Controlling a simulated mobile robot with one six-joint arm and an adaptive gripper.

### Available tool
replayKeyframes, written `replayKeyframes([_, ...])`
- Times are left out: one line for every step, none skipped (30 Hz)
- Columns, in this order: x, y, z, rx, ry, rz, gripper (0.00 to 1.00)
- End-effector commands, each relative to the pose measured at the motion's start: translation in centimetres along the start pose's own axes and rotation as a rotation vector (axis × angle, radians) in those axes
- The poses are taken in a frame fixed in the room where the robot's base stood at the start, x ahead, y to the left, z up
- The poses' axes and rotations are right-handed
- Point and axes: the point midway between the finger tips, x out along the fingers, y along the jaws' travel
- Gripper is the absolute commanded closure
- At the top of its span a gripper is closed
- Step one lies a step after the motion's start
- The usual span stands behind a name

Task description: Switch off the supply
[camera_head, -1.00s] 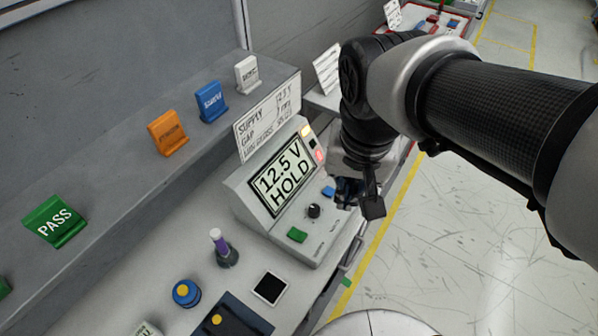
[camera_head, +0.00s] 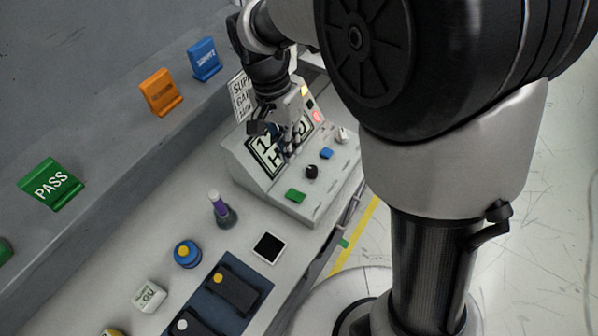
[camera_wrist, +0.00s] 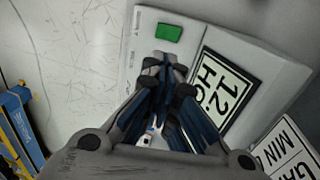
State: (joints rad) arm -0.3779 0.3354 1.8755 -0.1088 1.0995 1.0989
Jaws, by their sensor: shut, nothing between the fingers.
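The supply unit (camera_head: 240,163) is a pale grey sloped box on the bench. Its display (camera_head: 265,158) is partly covered by my arm; 12 and H remain readable in the wrist view (camera_wrist: 222,88). Its front panel carries a green button (camera_head: 295,196), a black knob (camera_head: 311,172), a blue button (camera_head: 327,153) and a white knob or switch (camera_head: 342,135). A red lamp (camera_head: 317,117) glows at its upper right. My gripper (camera_head: 292,150) is shut and empty, in front of the display above the panel. The green button (camera_wrist: 168,33) lies just beyond my fingertips (camera_wrist: 165,66) in the wrist view; contact is unclear.
The shelf behind holds a green PASS sign (camera_head: 51,184), an orange sign (camera_head: 160,92) and a blue sign (camera_head: 205,59).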

Motion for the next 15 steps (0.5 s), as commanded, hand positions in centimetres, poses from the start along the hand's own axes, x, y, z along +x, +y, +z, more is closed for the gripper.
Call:
replayKeyframes([0.2, 0.0, 0.0, 0.0, 0.0, 0.0, 1.0])
replayKeyframes([0.4, 0.0, 0.0, 0.0, 0.0, 0.001, 1.0])
replayKeyframes([0.7, 0.0, 0.0, 0.0, -0.001, 0.001, 1.0])
replayKeyframes([1.1, 0.0, 0.0, 0.0, -0.001, 0.002, 1.0])
replayKeyframes([1.5, 0.0, 0.0, 0.0, -0.001, 0.002, 1.0])
replayKeyframes([2.1, 0.0, 0.0, 0.0, -0.002, 0.003, 1.0])
replayKeyframes([2.7, 0.1, 0.0, 0.0, -0.002, 0.003, 1.0])
replayKeyframes([3.3, 0.1, 0.0, 0.0, -0.002, 0.004, 1.0])
replayKeyframes([4.1, 0.0, 0.0, 0.0, -0.002, 0.003, 1.0])
replayKeyframes([4.8, 0.1, 0.0, 0.0, -0.002, 0.004, 1.0])
replayKeyframes([5.5, 0.1, 0.0, 0.0, -0.002, 0.004, 1.0])
replayKeyframes([6.4, 0.0, 0.0, -0.001, -0.002, 0.004, 1.0])
replayKeyframes([7.1, 0.0, 0.0, -0.001, -0.002, 0.004, 1.0])
replayKeyframes([7.8, 0.1, 0.0, -0.001, -0.002, 0.004, 1.0])
replayKeyframes([8.6, 0.0, 0.0, -0.001, -0.002, 0.003, 1.0])
